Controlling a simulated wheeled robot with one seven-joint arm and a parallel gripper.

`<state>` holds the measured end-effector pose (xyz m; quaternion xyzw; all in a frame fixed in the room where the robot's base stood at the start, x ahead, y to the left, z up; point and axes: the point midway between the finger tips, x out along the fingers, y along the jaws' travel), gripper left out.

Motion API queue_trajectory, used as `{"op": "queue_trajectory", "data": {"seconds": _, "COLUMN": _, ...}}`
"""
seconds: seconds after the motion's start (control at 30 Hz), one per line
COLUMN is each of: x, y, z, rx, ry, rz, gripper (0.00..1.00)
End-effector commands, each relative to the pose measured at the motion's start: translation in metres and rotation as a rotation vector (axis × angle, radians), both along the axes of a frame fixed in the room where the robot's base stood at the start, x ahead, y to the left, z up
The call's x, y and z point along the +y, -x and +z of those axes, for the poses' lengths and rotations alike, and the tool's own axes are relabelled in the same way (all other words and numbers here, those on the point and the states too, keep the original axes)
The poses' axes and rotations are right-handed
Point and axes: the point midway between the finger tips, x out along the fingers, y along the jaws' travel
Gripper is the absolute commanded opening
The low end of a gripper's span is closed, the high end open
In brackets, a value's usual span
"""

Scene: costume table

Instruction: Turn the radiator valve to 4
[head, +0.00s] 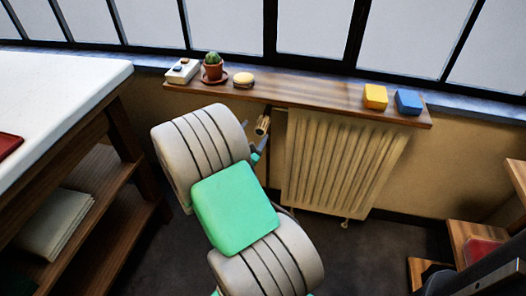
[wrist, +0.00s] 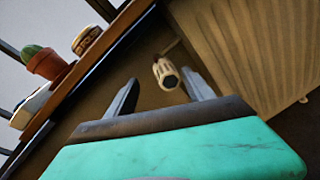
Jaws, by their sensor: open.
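The radiator (head: 343,160) is cream and ribbed and stands against the wall under the wooden shelf. Its valve (head: 263,124) is a light ridged knob at the radiator's upper left. In the wrist view the valve (wrist: 166,74) lies between and beyond the two fingertips of my gripper (wrist: 158,90), with its end face toward the camera. The fingers are apart and hold nothing. I cannot read any number on the valve. In the head view my arm hides most of my gripper (head: 258,150), which is just below the valve.
A wooden shelf (head: 310,92) runs above the radiator. On it are a potted cactus (head: 213,68), a white box (head: 183,71), a round tin (head: 244,79), a yellow block (head: 375,97) and a blue block (head: 408,102). A white-topped table (head: 70,95) stands at left.

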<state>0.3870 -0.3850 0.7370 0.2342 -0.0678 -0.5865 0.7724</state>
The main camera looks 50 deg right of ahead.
Motion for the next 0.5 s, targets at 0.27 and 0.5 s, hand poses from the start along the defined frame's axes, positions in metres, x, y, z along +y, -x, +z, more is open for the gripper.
{"op": "queue_trajectory", "data": {"seconds": 0.27, "x": -0.016, "y": 0.001, "z": -0.039, "rx": 0.444, "ry": 0.346, "rz": 0.136, "gripper": 0.61}}
{"op": "queue_trajectory", "data": {"seconds": 0.5, "x": -0.057, "y": -0.015, "z": -0.037, "rx": 0.438, "ry": 0.343, "rz": 0.132, "gripper": 0.61}}
